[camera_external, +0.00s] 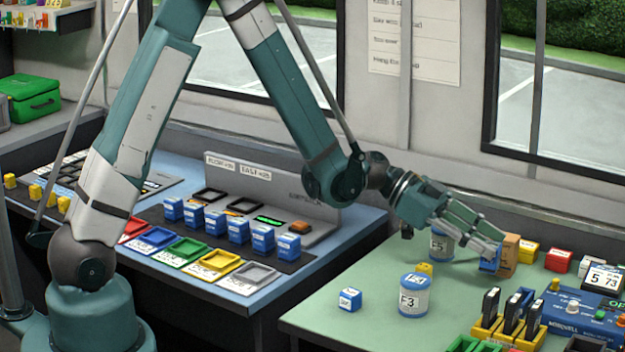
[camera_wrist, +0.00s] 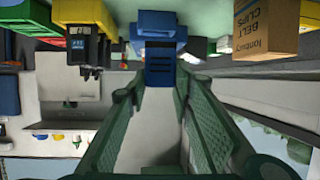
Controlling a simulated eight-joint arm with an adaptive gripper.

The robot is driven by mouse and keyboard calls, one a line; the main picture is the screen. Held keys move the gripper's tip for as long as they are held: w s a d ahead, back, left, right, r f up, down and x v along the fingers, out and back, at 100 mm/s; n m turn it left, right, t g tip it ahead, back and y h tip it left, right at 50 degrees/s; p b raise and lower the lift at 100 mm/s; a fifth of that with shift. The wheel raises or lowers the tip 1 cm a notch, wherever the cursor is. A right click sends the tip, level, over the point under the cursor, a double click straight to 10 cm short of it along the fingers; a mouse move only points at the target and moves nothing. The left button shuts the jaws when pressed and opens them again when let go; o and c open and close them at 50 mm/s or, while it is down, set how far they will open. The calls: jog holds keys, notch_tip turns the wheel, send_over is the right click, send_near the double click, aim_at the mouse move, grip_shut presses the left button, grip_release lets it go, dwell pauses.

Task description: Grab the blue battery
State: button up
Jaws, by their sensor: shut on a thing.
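My gripper (camera_external: 490,243) is at the right of the external view, low over the green table. Its fingers are closed on a blue block that looks like the blue battery (camera_external: 489,260). In the wrist view the blue battery (camera_wrist: 158,48) sits between the two fingertips (camera_wrist: 158,92), with its dark lower part facing me. The fingers partly hide it in the external view, and I cannot tell whether it touches the table. Another small blue block (camera_external: 349,299) with a white label stands apart on the green table.
A brown belt clips box (camera_external: 509,255) stands close beside my gripper; it also shows in the wrist view (camera_wrist: 258,28). Canisters (camera_external: 413,297), yellow and red blocks (camera_external: 558,261) and a rack of black items (camera_external: 508,318) are nearby. Several blue blocks (camera_external: 217,222) stand on the blue table.

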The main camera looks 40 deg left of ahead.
jog(key=shift+r, duration=1.15)
